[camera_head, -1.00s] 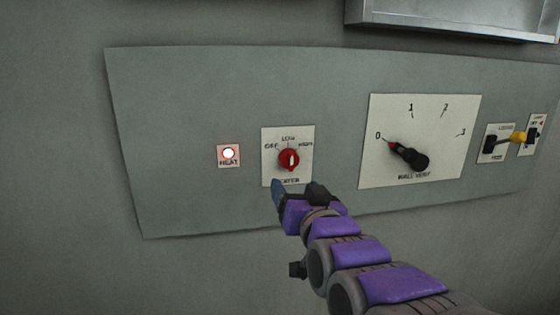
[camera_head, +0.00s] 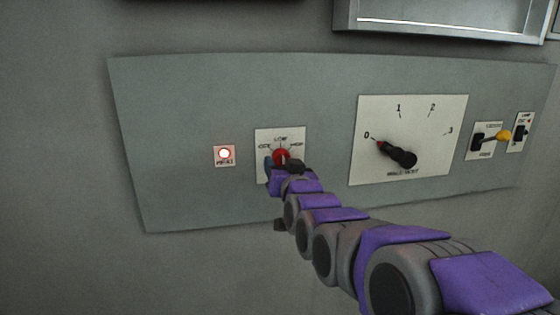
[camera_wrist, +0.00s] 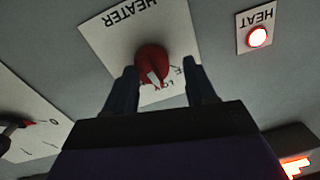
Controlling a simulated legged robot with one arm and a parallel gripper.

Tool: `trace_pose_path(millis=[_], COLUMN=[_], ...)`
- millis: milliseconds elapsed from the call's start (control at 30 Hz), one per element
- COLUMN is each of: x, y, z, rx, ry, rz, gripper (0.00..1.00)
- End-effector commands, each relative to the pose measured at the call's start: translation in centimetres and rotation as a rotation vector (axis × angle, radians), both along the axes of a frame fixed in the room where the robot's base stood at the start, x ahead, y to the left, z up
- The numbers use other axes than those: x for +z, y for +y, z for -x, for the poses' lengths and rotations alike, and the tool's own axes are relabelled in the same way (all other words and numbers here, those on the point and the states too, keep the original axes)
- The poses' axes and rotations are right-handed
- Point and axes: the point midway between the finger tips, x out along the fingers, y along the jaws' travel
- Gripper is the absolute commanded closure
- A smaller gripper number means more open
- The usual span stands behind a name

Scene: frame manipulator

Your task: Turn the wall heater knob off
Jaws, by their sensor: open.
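The red heater knob (camera_head: 281,156) sits on a white plate marked for the heater (camera_head: 262,142), with OFF at left, LOW at top and a third mark at right. My gripper (camera_head: 277,166) is at the knob and covers the plate's lower part. In the wrist view the red knob (camera_wrist: 151,63) lies between and just ahead of the two dark fingers of my gripper (camera_wrist: 160,75), which are open. The knob's pale pointer is toward the LOW lettering. Contact with the knob cannot be told. The HEAT light (camera_head: 224,154) glows red-white; it also shows in the wrist view (camera_wrist: 257,37).
A larger white dial plate (camera_head: 440,115) with a black, red-tipped pointer (camera_head: 399,154) at 0 is to the right. Beyond it are a switch with a yellow tip (camera_head: 503,136) and another small switch (camera_head: 520,131). A metal frame (camera_head: 440,30) juts out above.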

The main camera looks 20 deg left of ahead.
Motion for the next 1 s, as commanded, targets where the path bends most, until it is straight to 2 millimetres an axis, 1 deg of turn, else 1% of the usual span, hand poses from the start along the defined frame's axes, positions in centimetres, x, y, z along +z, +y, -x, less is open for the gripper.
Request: trace_pose_path(millis=[33,167,333,467,1000], x=[0.4,0.4,0.4,0.3,0.5], y=[-0.2,0.5,0.9,0.9,0.4], z=[-0.8,-1.4,-0.7,-0.6,-0.4], rx=[-0.009,-0.010,-0.009,-0.009,-0.008], ry=[-0.005,-0.007,-0.007,-0.007,-0.008], rz=[-0.011,-0.010,-0.008,-0.006,-0.008], gripper=[0.27,0.27,0.27,0.27,0.79])
